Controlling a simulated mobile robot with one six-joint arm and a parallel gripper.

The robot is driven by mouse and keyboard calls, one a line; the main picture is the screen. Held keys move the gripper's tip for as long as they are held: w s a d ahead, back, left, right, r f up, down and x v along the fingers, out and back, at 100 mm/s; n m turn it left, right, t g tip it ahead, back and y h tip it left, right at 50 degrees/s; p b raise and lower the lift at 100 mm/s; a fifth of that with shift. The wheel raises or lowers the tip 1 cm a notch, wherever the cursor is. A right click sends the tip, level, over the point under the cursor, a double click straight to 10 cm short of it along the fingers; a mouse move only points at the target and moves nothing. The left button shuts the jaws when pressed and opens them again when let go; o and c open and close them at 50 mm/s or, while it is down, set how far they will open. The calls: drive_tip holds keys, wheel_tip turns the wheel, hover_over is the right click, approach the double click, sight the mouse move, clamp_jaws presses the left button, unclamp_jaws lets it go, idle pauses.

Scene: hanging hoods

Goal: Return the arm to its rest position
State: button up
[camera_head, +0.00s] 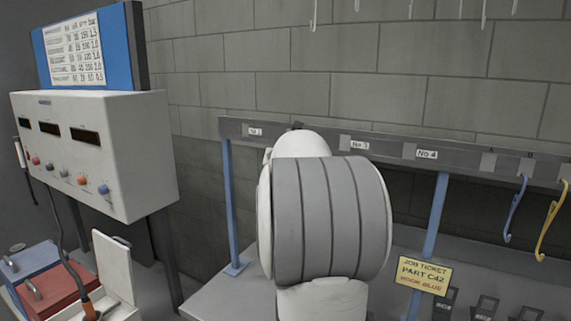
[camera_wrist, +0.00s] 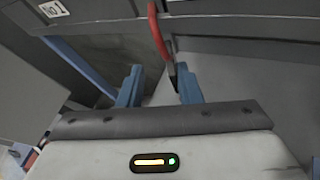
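My gripper (camera_wrist: 159,84) shows in the wrist view as two blue fingers standing apart, with nothing held between them. A red hook (camera_wrist: 156,30) hangs just above the gap between the fingertips in the picture, its lower end near the right finger; whether it touches is not clear. In the head view my grey-banded arm (camera_head: 330,220) is raised in front of the rail and covers its middle. My gripper is hidden behind the arm there.
A labelled rail (camera_head: 390,150) on blue posts carries a blue hook (camera_head: 514,208) and a yellow hook (camera_head: 549,218) at the right. A job ticket (camera_head: 423,275) stands below. A control box (camera_head: 95,150) and red bin (camera_head: 58,285) are at the left.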

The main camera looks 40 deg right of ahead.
drive_tip(key=shift+p+v, duration=0.3)
drive_tip(key=shift+v, duration=2.3)
